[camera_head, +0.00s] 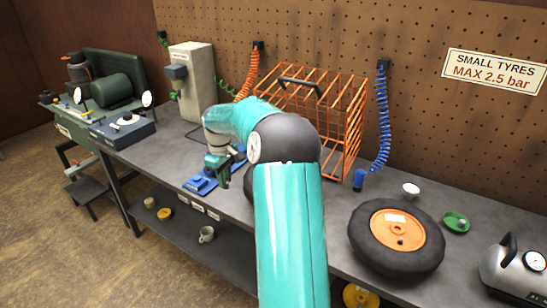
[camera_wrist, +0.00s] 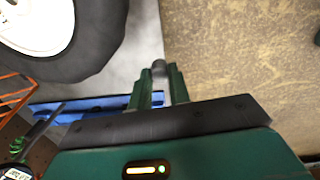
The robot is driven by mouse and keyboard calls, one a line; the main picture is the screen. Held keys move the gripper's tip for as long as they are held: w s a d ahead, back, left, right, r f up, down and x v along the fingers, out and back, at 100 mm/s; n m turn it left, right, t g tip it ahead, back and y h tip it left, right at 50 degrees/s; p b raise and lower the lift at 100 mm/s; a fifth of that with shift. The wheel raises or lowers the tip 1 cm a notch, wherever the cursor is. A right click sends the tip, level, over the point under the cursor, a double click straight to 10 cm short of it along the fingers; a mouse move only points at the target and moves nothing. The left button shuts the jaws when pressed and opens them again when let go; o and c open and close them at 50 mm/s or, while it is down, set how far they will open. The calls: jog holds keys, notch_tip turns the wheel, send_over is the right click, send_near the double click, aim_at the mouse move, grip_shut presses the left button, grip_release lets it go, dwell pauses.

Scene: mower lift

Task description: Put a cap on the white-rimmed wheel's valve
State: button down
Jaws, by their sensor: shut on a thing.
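My gripper (camera_wrist: 160,82) is shut on a small grey cylindrical piece (camera_wrist: 159,66), which looks like a cap, held at the fingertips. In the head view my gripper (camera_head: 219,178) is over the bench front, beside a blue tray (camera_head: 199,187). The blue tray (camera_wrist: 95,108) also shows behind the fingers in the wrist view. The white-rimmed wheel (camera_wrist: 88,55) is at the upper left of the wrist view, with a dark tyre, apart from the fingers. In the head view my arm hides most of this wheel. Its valve cannot be seen in either view.
An orange wire cage (camera_head: 345,115) stands at the back of the bench (camera_head: 335,205). An orange-rimmed wheel (camera_head: 397,228), a green dish (camera_head: 456,222), a white cup (camera_head: 410,189) and a compressor (camera_head: 515,270) are on the right. A blue coiled hose (camera_head: 383,120) hangs behind.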

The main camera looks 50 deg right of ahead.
jog(key=shift+n, duration=0.6)
jog(key=s+d+r, duration=0.1)
jog(key=s+d, duration=0.2)
jog(key=d, duration=0.1)
jog(key=s+d+r, duration=0.2)
jog(key=s+d, duration=0.1)
jog(key=d, duration=0.2)
jog(key=s+d+r, duration=0.1)
jog(key=s+d, duration=0.3)
jog(key=shift+d+r, duration=0.15)
jog(key=shift+r, duration=0.2)
jog(key=shift+f, duration=2.4)
jog(key=shift+f, duration=1.25)
jog(key=c, duration=0.9)
grip_release()
jog(key=shift+r, duration=0.1)
jog(key=shift+r, duration=3.65)
